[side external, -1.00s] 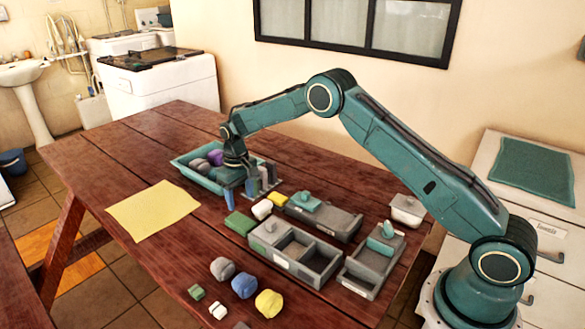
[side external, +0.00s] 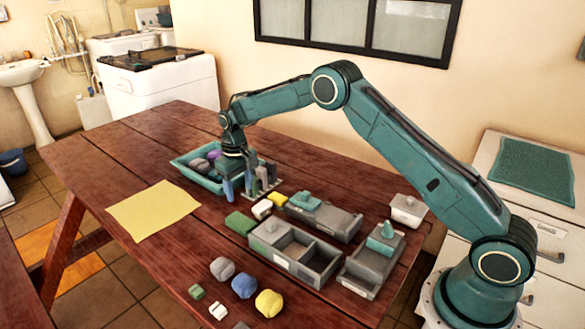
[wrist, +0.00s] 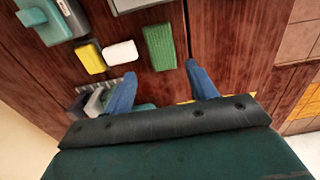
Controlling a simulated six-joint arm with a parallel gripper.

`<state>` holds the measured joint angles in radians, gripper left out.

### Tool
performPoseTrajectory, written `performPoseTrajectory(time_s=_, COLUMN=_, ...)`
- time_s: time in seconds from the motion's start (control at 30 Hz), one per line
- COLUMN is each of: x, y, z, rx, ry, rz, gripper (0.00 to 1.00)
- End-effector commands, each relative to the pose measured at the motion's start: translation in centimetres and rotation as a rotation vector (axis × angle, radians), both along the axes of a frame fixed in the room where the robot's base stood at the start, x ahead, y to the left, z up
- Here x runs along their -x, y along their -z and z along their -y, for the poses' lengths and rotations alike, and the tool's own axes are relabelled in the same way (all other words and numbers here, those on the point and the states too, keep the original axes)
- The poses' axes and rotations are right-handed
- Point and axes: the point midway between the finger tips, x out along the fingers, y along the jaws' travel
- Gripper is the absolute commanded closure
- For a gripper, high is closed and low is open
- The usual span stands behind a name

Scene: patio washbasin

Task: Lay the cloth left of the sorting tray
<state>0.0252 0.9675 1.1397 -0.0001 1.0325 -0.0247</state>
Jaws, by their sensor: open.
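A flat yellow cloth (side external: 153,210) lies on the left of the wooden table. A grey tray with compartments (side external: 318,262), which looks like the sorting tray, sits on the table's right half. My gripper (side external: 238,187) is open and empty above the table, by the teal bin, with the cloth to its left and the tray to its lower right. In the wrist view its two blue fingers (wrist: 162,88) are apart. A green ridged block (wrist: 160,47) shows beyond the fingertips. A sliver of yellow shows past the right finger.
The teal bin (side external: 184,170) holds several rolled items. A grey rack (side external: 268,186) stands beside my gripper. More grey boxes (side external: 330,221) stand near the tray. Several coloured lumps, one yellow (side external: 269,303), lie at the front. Bare table surrounds the cloth.

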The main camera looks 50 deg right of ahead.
Motion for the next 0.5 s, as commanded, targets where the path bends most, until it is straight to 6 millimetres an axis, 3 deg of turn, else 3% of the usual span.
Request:
performPoseTrajectory(time_s=0.27, x=1.3, y=-4.3, z=-0.1, rx=0.001, ry=0.000, rz=0.034, gripper=0.43)
performPoseTrajectory(time_s=0.5, x=4.4, y=-10.7, z=-0.4, rx=0.002, ry=-0.001, rz=0.089, gripper=0.43)
